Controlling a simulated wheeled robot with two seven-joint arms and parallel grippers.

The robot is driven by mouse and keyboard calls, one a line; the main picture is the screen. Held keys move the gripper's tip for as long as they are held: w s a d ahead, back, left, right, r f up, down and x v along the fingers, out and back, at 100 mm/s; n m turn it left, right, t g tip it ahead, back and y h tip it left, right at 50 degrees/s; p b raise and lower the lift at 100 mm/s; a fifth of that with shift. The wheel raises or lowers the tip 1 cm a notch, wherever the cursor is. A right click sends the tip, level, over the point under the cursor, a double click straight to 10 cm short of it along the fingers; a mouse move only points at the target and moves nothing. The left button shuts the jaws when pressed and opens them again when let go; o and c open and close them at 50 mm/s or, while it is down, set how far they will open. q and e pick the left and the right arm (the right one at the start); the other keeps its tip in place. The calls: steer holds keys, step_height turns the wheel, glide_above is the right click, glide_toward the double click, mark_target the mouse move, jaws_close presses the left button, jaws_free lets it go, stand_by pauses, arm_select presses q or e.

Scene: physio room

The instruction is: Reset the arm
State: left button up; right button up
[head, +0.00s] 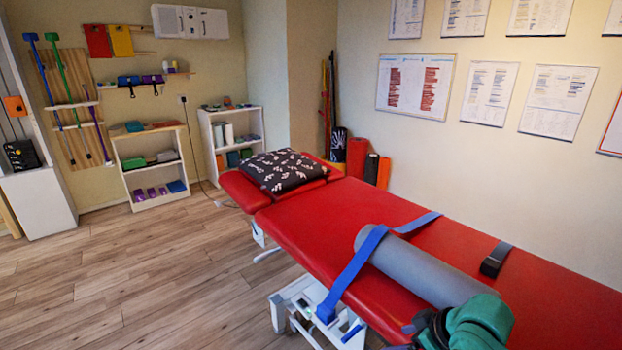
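Neither of my grippers can be made out in the head view. A green and black rounded shape (470,325) sits at the bottom edge, in front of the treatment table (340,210); I cannot tell whether it is part of my arm. The red padded table runs from the middle to the lower right. A grey roll (425,270) lies across it, and a blue strap (350,272) passes near the roll's left end and hangs over the table's side. A black patterned pillow (283,170) rests at the far end.
A black strap piece (495,259) lies on the table's right side. Low white shelves (150,165) stand along the back wall. Coloured rolls (357,157) stand upright in the corner. The wooden floor (140,275) left of the table is clear.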

steer(key=s+a+f+m, duration=0.1)
steer(key=s+a+f, duration=0.2)
steer(key=s+f, duration=0.15)
steer(key=s+d+f+m+g+h, duration=0.1)
steer(key=s+d+f+m+h, duration=0.15)
steer(key=s, duration=0.45)
steer(key=s+d+f+m+h, duration=0.1)
steer(key=s+d+m, duration=0.25)
steer(key=s, duration=0.25)
steer(key=s+d+f+n+g+p, duration=0.1)
steer(key=s+f+p, duration=0.1)
steer(key=f, duration=0.9)
steer(key=s+f+g+p, duration=0.1)
steer(key=s+f+p, duration=0.1)
steer(key=f, duration=0.8)
arm_select(q)
step_height(320, 180, up, 6)
steer(key=p, duration=0.2)
steer(key=shift+w+a, duration=0.2)
steer(key=shift+w, duration=0.1)
arm_select(e)
steer(key=s+d+f, duration=0.1)
steer(key=s+f, duration=0.4)
steer(key=s, duration=0.2)
steer(key=s+d+f+g, duration=0.1)
steer(key=s+d+f, duration=0.1)
steer(key=s+f, duration=0.3)
steer(key=s, duration=0.3)
steer(key=shift+f+h, duration=0.15)
steer(key=shift+h, duration=0.2)
